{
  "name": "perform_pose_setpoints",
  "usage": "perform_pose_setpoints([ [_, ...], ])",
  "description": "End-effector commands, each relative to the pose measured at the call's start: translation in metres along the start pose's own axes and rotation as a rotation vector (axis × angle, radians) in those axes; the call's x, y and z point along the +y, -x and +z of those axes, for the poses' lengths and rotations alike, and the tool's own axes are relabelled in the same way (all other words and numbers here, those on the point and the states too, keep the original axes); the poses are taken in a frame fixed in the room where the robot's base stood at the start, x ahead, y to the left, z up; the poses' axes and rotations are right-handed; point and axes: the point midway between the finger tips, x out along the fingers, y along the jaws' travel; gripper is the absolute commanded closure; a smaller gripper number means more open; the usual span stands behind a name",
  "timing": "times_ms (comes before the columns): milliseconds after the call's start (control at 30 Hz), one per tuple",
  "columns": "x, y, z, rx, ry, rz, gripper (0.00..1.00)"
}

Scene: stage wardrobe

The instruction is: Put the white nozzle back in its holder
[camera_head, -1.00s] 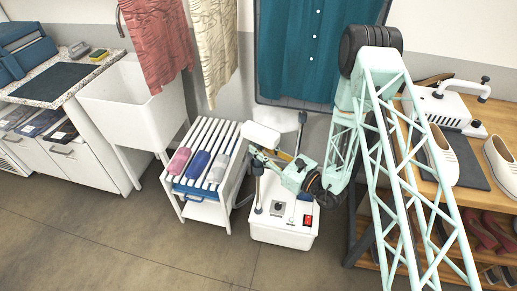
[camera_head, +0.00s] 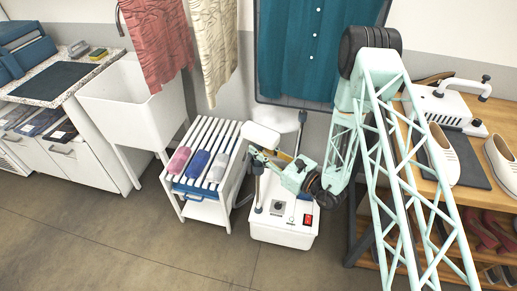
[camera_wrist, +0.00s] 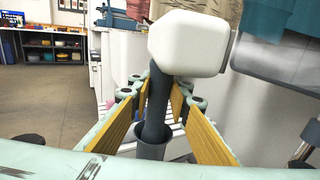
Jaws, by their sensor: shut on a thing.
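The white nozzle (camera_head: 261,137) has a rounded white head and, in the wrist view (camera_wrist: 188,43), a dark grey neck. My gripper (camera_head: 264,157) is shut on the neck just below the head, with its yellow-lined fingers on either side of it in the wrist view (camera_wrist: 160,105). The neck is close to upright, and its lower end meets a grey round sleeve (camera_wrist: 152,149). I cannot tell whether this sleeve is the holder or part of the handle. The nozzle is above the white steamer base (camera_head: 283,228), near its upright pole (camera_head: 258,190). My arm hides part of this area.
A white slatted rack (camera_head: 205,150) with pink, blue and lilac rolled items stands just left of the base. A teal shirt (camera_head: 318,50) hangs behind. The wooden shoe bench (camera_head: 462,185) is at the right. The floor in front is clear.

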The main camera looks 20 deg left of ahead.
Motion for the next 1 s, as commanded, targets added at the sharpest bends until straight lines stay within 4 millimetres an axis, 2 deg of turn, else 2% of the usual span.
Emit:
perform_pose_setpoints([
  [300, 0.000, 0.000, -0.003, -0.001, 0.000, 0.000, 0.99],
  [333, 0.000, 0.000, -0.004, -0.001, 0.001, 0.000, 0.82],
  [400, 0.000, 0.000, -0.003, -0.001, 0.001, 0.000, 0.77],
  [767, 0.000, 0.001, -0.004, 0.001, 0.000, 0.000, 0.77],
  [1000, -0.001, 0.010, -0.004, 0.000, 0.000, -0.001, 0.77],
])
